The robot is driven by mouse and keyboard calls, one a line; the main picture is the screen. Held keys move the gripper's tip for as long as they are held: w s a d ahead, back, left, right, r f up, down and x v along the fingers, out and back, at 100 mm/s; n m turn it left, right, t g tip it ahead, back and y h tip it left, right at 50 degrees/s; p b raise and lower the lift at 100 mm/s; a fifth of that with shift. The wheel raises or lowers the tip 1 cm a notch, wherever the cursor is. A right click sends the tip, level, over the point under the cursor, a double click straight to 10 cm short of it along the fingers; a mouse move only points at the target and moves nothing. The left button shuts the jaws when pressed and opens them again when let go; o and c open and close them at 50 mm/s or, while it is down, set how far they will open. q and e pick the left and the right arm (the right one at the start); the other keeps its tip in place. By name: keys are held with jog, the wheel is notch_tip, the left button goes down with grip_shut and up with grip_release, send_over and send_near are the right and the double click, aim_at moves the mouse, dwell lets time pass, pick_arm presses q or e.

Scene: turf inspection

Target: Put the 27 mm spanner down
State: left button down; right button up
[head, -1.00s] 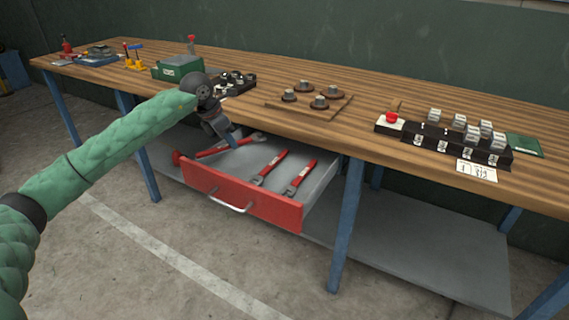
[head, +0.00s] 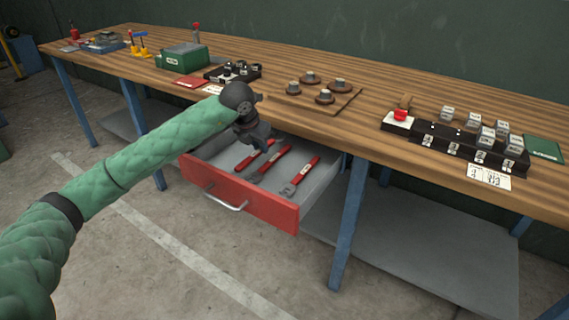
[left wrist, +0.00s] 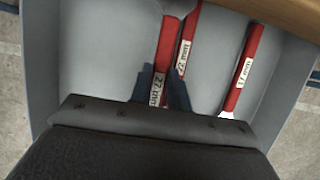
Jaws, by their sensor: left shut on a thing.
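My left gripper (head: 261,146) reaches down into the open red drawer (head: 243,205) and is shut on the 27 mm spanner. In the left wrist view its two dark fingers (left wrist: 163,92) sit either side of the red handle at the "27 mm" label. The 27 mm spanner (head: 252,162) lies low in the drawer, at the left of the three spanners; it also shows in the left wrist view (left wrist: 167,48). I cannot tell whether it touches the drawer floor. The 22 mm spanner (left wrist: 186,42) is close beside it. My right gripper is not in view.
The 17 mm spanner (left wrist: 240,78) lies apart to the right in the drawer. The drawer's left part is bare. The workbench (head: 375,88) edge overhangs the drawer's back. A board with several round pieces (head: 345,100) stands on the bench above.

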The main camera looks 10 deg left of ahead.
pick_arm(q)
send_over(288, 171)
jog(key=s, duration=0.1)
jog(key=shift+s+a, duration=0.2)
jog(key=shift+a, duration=0.1)
notch_tip(288, 171, down, 3)
jog(key=shift+f, duration=0.15)
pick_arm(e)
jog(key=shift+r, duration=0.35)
pick_arm(q)
jog(key=shift+f, duration=0.15)
jog(key=c, duration=1.5)
grip_release()
jog(key=shift+o, duration=0.9)
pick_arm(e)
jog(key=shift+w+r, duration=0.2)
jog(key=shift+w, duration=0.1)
